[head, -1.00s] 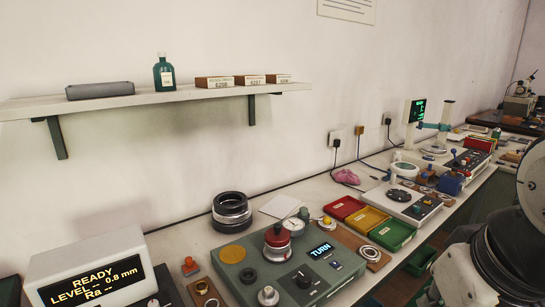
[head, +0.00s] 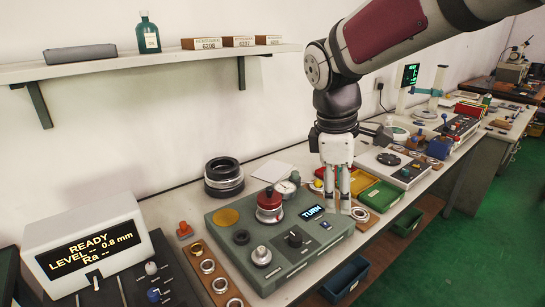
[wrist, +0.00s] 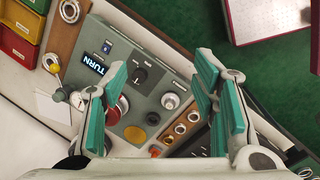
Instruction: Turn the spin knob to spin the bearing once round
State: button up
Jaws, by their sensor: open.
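The grey-green tester (head: 258,284) stands on the bench, and its screen (head: 312,212) reads "TURN". A red-topped spindle (head: 269,202) rises from its deck; I cannot make out the bearing on it. A black pointer knob (head: 294,238) and a silver knob (head: 261,256) are on the deck. In the wrist view the black knob (wrist: 140,75) and silver knob (wrist: 170,101) lie between the fingers as seen, and the red spindle (wrist: 114,113) is partly behind the left finger. I cannot tell which is the spin knob. My gripper (head: 338,205) is open and empty, above and right of the tester.
A readout box (head: 90,245) shows "READY". Stacked black rings (head: 223,178) stand behind the tester. Yellow (head: 356,196) and green (head: 382,197) bins lie right of my gripper. A wall shelf (head: 150,55) hangs above. Bearing rings (head: 220,285) lie in a wooden strip in front.

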aim_at(297, 235)
jog(key=w+a+f+n+g+y, duration=0.1)
jog(key=w+a+f+n, duration=0.2)
jog(key=w+f+n, duration=0.3)
jog(key=w+a+f+n+g+y, duration=0.1)
jog(key=w+a+f+n, duration=0.2)
jog(key=w+f, duration=0.35)
jog(key=f, duration=1.2)
jog(key=shift+w+d+f+p, duration=0.15)
jog(key=shift+w+d+p, duration=0.1)
jog(key=shift+w+p, duration=0.15)
jog(key=shift+c, duration=0.4)
jog(key=c, duration=1.1)
